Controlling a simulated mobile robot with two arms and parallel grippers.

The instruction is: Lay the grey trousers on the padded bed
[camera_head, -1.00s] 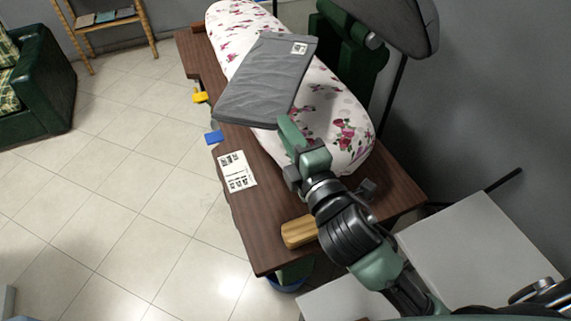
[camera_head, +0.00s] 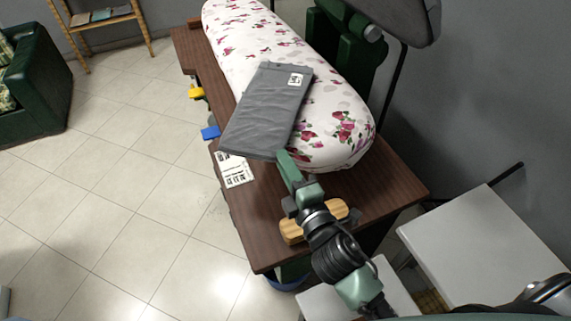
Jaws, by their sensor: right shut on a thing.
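The folded grey trousers (camera_head: 264,112), with a white label near the far corner, extend over the near left part of the padded bed (camera_head: 240,40), which has a white floral cover. Their lower left part reaches past the bed's edge, over the wooden table. My right gripper (camera_head: 283,160) is shut on the near edge of the trousers, close to the bed's near end. I cannot tell whether the trousers touch the cover. My left gripper is not in view.
The brown table (camera_head: 262,235) carries a printed sheet (camera_head: 236,172) and a wooden-handled brush (camera_head: 292,231). A dark press head (camera_head: 400,20) hangs at the upper right. A pale surface (camera_head: 490,250) stands at the lower right. Most of the bed's far end is bare.

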